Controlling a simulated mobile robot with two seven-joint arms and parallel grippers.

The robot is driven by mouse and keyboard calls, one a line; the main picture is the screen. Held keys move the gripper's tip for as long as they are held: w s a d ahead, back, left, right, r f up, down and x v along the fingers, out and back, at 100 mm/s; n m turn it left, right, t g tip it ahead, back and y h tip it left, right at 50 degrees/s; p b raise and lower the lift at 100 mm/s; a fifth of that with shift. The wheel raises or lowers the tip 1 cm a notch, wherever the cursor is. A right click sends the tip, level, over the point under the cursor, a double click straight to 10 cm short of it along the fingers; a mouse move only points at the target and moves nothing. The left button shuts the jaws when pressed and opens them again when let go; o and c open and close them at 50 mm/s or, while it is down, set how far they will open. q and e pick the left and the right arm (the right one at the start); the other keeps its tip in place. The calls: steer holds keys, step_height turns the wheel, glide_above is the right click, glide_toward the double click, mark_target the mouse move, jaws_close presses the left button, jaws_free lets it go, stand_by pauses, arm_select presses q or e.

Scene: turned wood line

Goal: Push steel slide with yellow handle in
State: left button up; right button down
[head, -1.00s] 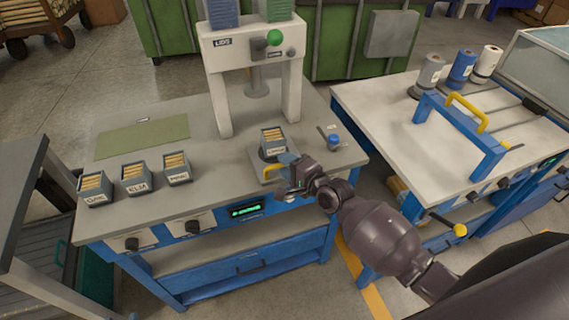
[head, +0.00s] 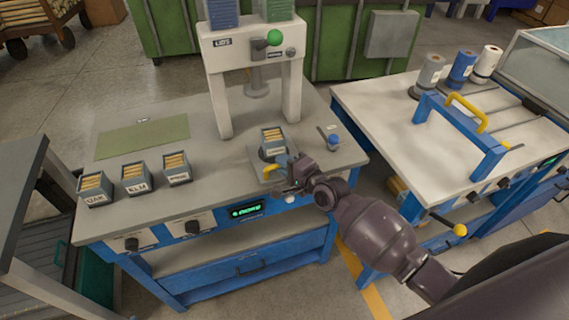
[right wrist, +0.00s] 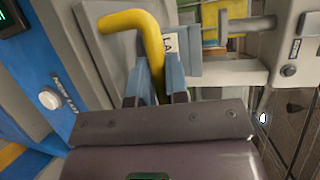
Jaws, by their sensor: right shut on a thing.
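The steel slide (head: 258,164) lies on the grey bench top, under the front of a white press. It carries a small grey box of wooden sticks (head: 274,144). Its bent yellow handle (head: 268,171) sticks up at the slide's front and shows large in the right wrist view (right wrist: 152,50). My right gripper (head: 280,173) is at the handle, its blue-grey fingers shut around the handle's lower part in the right wrist view (right wrist: 154,82). The gripper partly hides the slide's front right. My left gripper is not in view.
The press (head: 255,47) has a green knob and a ram above the bench. Several labelled boxes, one of them (head: 137,178), stand at the left. A second bench (head: 400,115) stands at the right.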

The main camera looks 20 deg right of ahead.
steer(key=w+b, duration=0.2)
steer(key=w, duration=0.3)
steer(key=w+b, duration=0.2)
steer(key=w, duration=0.3)
steer(key=w+b, duration=0.2)
steer(key=w, duration=0.3)
steer(key=shift+w+a+f+b, duration=0.1)
steer(key=shift+a+f+b, duration=0.15)
steer(key=shift+b, duration=0.1)
steer(key=shift+w+r, duration=0.15)
steer(key=shift+w, duration=0.05)
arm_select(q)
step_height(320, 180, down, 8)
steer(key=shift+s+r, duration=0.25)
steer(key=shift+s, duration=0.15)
arm_select(e)
steer(key=shift+r, duration=0.25)
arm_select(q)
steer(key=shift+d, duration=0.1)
arm_select(e)
steer(key=c, duration=1.4)
jaws_free()
steer(key=shift+w, duration=0.15)
steer(key=shift+o, duration=1.3)
steer(key=shift+w+f, duration=0.1)
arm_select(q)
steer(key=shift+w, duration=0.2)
arm_select(e)
steer(key=shift+s, duration=0.2)
